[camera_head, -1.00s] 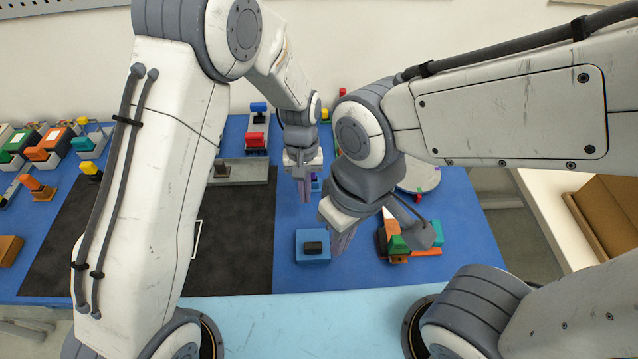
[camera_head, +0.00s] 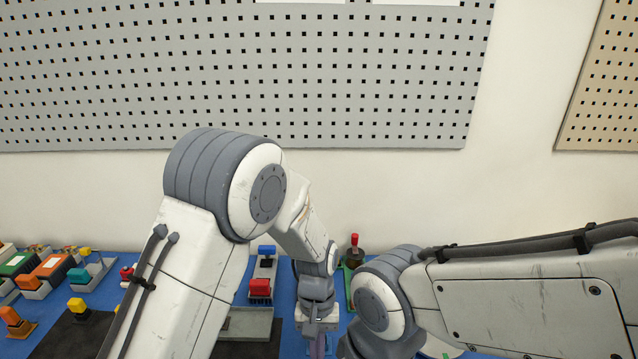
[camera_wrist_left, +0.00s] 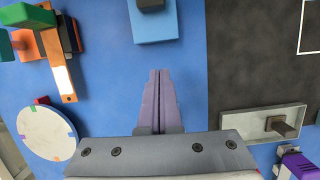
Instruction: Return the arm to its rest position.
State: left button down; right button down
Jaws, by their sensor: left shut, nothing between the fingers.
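My left arm comes in from the left in the head view and bends over the table. Its gripper (camera_head: 318,347) points down at the bottom edge, where its purple fingers are partly cut off. In the left wrist view the fingers (camera_wrist_left: 160,73) lie together, shut and empty, above bare blue table. A light-blue block with a dark top (camera_wrist_left: 153,28) is apart from the tips. My right arm comes in from the right; its gripper is below the picture.
The blue table (camera_wrist_left: 110,90) bears a dark mat (camera_wrist_left: 255,65), a grey tray (camera_wrist_left: 235,122), a round white disc (camera_wrist_left: 45,133) and an orange-green assembly (camera_wrist_left: 52,50). A grey pegboard (camera_head: 250,75) hangs on the wall.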

pick_arm(q)
jog(key=s+a+r+m+t, duration=0.1)
jog(key=s+a+r+m, duration=0.1)
jog(key=s+r, duration=0.6)
jog(key=s+a+r+m+t+h, duration=0.1)
jog(key=s+a+r+m+t, duration=0.1)
jog(key=s+r+m, duration=0.2)
jog(key=shift+s+a+r+m, duration=0.3)
jog(key=shift+s+r+m, duration=0.1)
jog(key=shift+s+r, duration=1.55)
